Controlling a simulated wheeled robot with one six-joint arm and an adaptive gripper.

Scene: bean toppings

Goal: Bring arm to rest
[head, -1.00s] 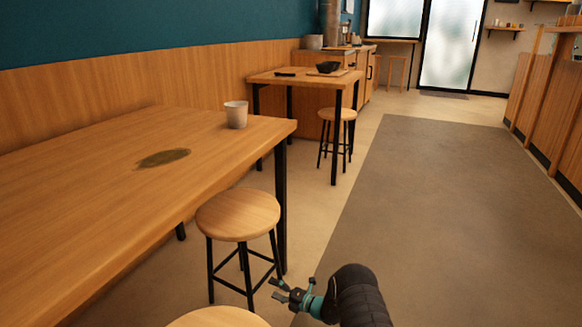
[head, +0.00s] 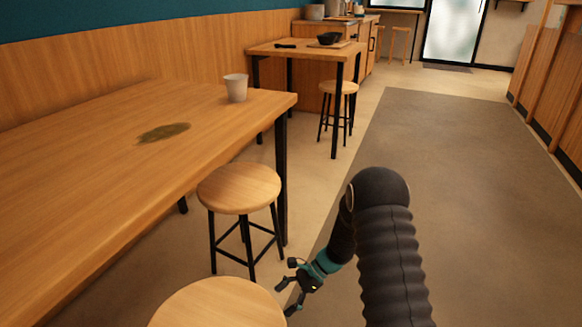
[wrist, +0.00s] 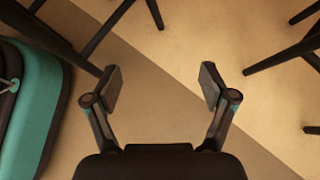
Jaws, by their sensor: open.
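My gripper (head: 287,298) is at the lower middle of the head view, low beside the stools and well below the table top. Its fingers are apart and nothing is between them. The wrist view also shows my gripper (wrist: 160,88) open and empty, with bare floor beyond it. My black, ribbed arm comes up from the bottom of the head view and bends down to the left toward the gripper.
A near stool (head: 220,305) and another stool (head: 239,187) stand close left of my gripper. The long table (head: 75,165) bears a pale cup (head: 236,87) and a dark patch (head: 164,132). A smaller table (head: 300,51) holds a dark bowl (head: 330,39). The grey floor (head: 470,200) at right is clear.

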